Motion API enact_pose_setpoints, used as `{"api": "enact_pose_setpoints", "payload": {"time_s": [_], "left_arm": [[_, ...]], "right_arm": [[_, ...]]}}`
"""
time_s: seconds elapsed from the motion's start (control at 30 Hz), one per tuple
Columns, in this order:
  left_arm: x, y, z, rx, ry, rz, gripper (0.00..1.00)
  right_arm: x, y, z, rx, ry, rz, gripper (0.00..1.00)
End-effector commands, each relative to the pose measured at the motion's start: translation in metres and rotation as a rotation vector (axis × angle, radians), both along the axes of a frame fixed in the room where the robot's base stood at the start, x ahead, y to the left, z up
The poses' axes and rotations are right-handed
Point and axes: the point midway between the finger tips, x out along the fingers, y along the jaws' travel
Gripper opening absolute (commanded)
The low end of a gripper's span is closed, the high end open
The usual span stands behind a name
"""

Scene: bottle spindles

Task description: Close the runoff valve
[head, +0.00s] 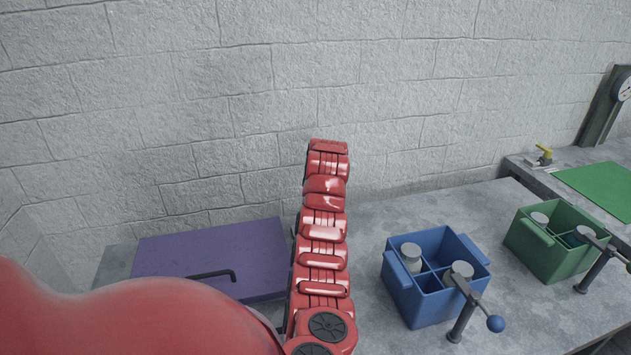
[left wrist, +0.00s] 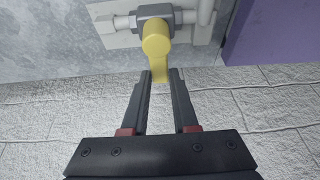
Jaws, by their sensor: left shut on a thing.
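A valve (left wrist: 152,12) with a grey body, pale pipe ends and a yellow lever (left wrist: 157,42) shows at the top of the left wrist view, on a light plate. My left gripper (left wrist: 160,76) is shut on the yellow lever, whose end lies between its fingertips. In the head view my red arm hides this valve and the left gripper. Another valve with a yellow handle (head: 546,152) stands at the far right in the head view. I cannot read any label that tells which is the runoff valve. My right gripper is not in view.
A purple panel (head: 180,250) with a black handle lies left of my arm. A blue divided crate (head: 415,307) and a green one (head: 535,250) hold pale cylinders, with crank posts beside them. A green mat (head: 605,186) lies far right. A block wall closes the back.

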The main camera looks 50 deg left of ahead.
Motion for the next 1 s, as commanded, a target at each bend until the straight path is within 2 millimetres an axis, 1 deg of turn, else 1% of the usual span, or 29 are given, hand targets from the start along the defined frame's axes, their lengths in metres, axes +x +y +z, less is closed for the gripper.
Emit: {"api": "enact_pose_setpoints", "payload": {"time_s": [0.1, 0.13, 0.27, 0.3, 0.57, 0.67, 0.77, 0.93, 1.0], "left_arm": [[0.000, 0.000, 0.000, 0.000, -0.001, 0.002, 0.00], [0.000, 0.000, 0.000, 0.000, -0.001, 0.002, 0.33], [0.000, 0.000, 0.000, 0.000, 0.000, 0.001, 0.56], [0.000, 0.000, 0.000, 0.000, 0.000, 0.001, 0.57], [0.000, 0.000, 0.000, 0.000, 0.000, 0.000, 0.57], [0.000, -0.001, 0.005, 0.001, -0.002, 0.000, 0.57], [-0.003, -0.006, 0.017, 0.000, -0.001, 0.000, 0.57], [-0.009, -0.020, 0.057, 0.004, -0.008, -0.001, 0.57], [-0.010, -0.028, 0.072, 0.001, -0.003, -0.004, 0.57]], "right_arm": [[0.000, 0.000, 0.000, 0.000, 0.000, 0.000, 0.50], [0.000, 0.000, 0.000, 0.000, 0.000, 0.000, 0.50], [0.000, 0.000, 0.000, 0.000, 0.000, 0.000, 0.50], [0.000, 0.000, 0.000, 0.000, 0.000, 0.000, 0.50], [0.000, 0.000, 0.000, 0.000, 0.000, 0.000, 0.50], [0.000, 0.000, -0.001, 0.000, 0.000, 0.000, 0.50], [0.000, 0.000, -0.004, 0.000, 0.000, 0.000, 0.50], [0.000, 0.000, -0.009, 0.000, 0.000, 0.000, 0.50], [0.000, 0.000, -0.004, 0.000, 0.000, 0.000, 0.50]]}}
